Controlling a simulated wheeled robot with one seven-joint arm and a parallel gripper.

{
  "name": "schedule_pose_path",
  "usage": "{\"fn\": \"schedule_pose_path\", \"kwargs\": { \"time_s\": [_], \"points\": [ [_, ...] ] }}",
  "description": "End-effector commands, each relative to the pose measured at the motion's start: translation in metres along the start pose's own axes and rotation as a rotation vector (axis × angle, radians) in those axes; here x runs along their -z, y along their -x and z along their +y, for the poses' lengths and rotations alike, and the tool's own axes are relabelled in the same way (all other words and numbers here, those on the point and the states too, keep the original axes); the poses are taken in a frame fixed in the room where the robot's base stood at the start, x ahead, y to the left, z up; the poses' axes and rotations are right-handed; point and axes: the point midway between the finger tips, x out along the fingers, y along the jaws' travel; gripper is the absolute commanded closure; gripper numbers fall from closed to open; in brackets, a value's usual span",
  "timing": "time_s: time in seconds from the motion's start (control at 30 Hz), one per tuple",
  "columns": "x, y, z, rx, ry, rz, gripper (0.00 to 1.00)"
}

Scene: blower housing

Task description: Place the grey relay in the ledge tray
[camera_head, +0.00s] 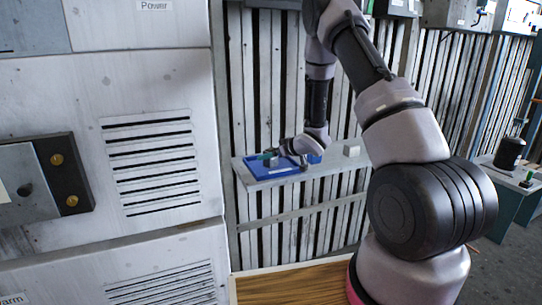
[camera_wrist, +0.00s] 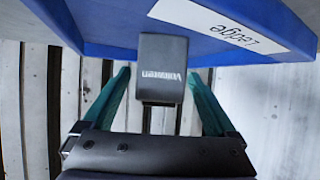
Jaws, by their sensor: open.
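The blue ledge tray (camera_wrist: 110,18) crosses the top of the wrist view, with a white "Ledge" label on it. The grey relay (camera_wrist: 163,68), a dark grey block with small white lettering, shows against the tray's edge. My gripper (camera_wrist: 160,80) is open, with one teal finger on each side of the relay and a visible gap on both sides. In the head view the tray (camera_head: 256,171) lies on the wall ledge, and my gripper (camera_head: 268,155) is over it. A small grey block, likely the relay (camera_head: 272,162), shows there, partly hidden by my gripper.
The pale ledge (camera_head: 330,164) runs along a slatted wall. A light grey block (camera_head: 351,150) stands on it to the right of the tray. A large metal cabinet (camera_head: 150,90) fills the left side. A dark cylinder (camera_head: 509,153) stands on a bench at far right.

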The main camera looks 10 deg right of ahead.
Motion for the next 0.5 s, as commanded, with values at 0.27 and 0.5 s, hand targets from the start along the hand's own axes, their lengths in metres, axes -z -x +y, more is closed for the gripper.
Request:
{"fn": "schedule_pose_path", "kwargs": {
  "time_s": [0.27,0.5],
  "points": [
    [0.003,0.033,0.001,-0.003,-0.002,0.001,0.08],
    [0.003,0.085,0.001,-0.003,-0.001,0.002,0.08]
  ]
}}
